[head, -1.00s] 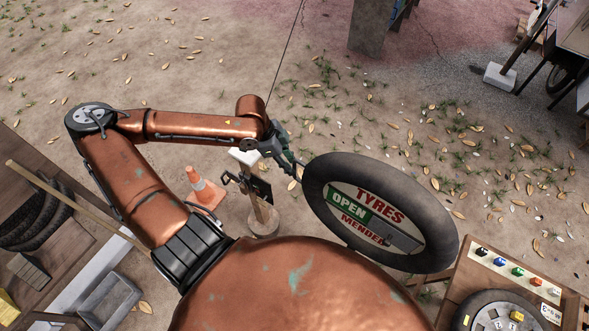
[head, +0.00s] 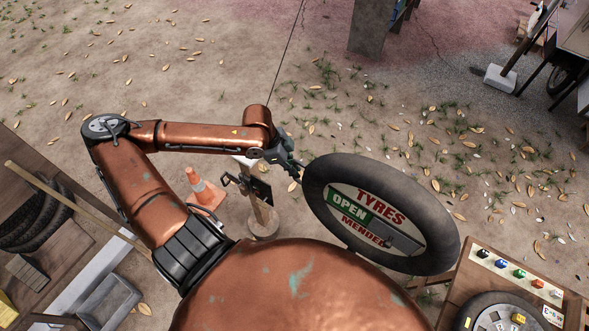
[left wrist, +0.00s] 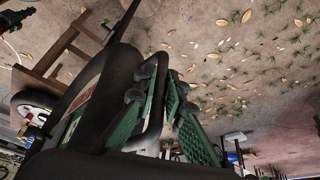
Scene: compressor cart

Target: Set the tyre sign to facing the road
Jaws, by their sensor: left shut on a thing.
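In the left wrist view, the green fingers of my left gripper (left wrist: 168,110) are shut around a dark bar or loop at the edge of the tyre sign (left wrist: 95,120); the exact contact is partly hidden. My right gripper is not in view.
An orange cone (head: 205,192) and a post on a round base (head: 263,226) stand below my left forearm. A wooden table (head: 462,290) with coloured pieces and a tyre is at lower right. Stacked tyres (head: 38,215) are at left. Leaf-strewn ground beyond the sign is open.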

